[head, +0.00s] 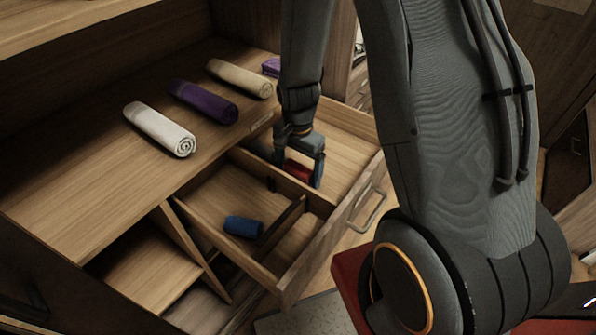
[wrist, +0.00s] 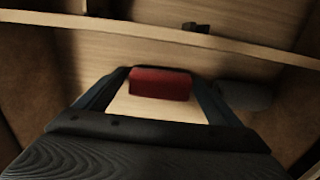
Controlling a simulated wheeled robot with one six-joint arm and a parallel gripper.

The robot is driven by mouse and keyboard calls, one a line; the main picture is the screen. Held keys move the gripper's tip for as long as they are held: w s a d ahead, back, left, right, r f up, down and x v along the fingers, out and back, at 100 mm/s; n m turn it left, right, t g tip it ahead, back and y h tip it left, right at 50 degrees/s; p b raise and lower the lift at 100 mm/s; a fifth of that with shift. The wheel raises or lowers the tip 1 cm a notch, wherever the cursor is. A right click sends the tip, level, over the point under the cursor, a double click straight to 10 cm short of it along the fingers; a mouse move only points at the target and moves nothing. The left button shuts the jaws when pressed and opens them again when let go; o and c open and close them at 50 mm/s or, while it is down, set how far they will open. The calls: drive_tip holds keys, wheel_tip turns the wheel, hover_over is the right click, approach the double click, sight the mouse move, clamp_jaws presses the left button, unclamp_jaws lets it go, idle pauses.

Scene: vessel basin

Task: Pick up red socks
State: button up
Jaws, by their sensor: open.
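The red socks (head: 299,170) are a small rolled bundle lying in the far compartment of the open drawer. They also show in the wrist view (wrist: 160,84), lying on the pale wooden drawer floor between my two fingers. My gripper (head: 303,174) is lowered into that compartment. Its fingers are open, one on each side of the red bundle, with pale floor showing around it. In the head view, my gripper hides part of the socks. Whether either finger touches the socks cannot be told.
The open drawer (head: 328,237) has wooden dividers; a blue roll (head: 243,227) lies in its nearer part. A dark grey roll (wrist: 243,95) lies right of my gripper in the wrist view. White (head: 160,129), purple (head: 203,102) and beige (head: 239,78) rolled towels lie on the shelf beside the drawer.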

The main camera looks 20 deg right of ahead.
drive_tip(key=shift+c, duration=0.4)
drive_tip(key=c, duration=1)
